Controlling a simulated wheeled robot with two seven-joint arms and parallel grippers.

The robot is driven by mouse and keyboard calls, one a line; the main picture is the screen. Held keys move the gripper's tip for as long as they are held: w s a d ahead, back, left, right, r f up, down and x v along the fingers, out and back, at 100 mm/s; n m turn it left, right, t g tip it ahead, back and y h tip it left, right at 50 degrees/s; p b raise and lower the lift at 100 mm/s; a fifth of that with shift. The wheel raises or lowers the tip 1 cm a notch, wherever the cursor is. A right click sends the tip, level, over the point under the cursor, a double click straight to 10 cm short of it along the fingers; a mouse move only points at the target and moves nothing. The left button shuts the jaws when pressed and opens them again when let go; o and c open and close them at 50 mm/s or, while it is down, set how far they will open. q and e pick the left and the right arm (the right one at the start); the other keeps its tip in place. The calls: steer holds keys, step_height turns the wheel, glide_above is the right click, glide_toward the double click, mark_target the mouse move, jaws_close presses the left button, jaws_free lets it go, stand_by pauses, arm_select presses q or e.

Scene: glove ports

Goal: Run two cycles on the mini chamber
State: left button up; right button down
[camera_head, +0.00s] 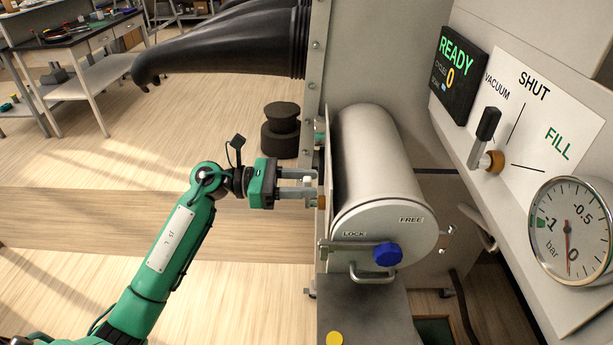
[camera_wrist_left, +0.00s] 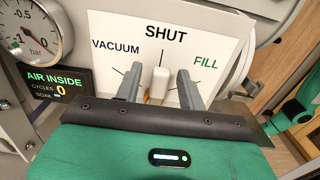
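In the left wrist view a panel (camera_wrist_left: 112,25) is marked VACUUM, SHUT and FILL. Its pale lever (camera_wrist_left: 160,82) stands upright under SHUT. My left gripper (camera_wrist_left: 158,88) is open, with one finger on each side of the lever and gaps showing. A display (camera_wrist_left: 58,88) there reads AIR INSIDE, cycles 0. In the head view my left gripper (camera_head: 312,188) is left of a grey cylindrical chamber (camera_head: 376,160). My right gripper is out of view.
Another panel (camera_head: 560,110) at right has a black-handled lever (camera_head: 487,125), roughly upright. Its display (camera_head: 457,72) reads READY, cycles 0. Its gauge (camera_head: 573,230) points near 0. Black gloves (camera_head: 230,45) stick out above my left gripper. A yellow disc (camera_head: 334,339) lies below the door.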

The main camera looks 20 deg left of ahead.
arm_select(q)
steer(key=shift+w+d, duration=0.15)
steer(key=shift+d, duration=0.25)
steer(key=shift+c, duration=0.4)
jaws_close()
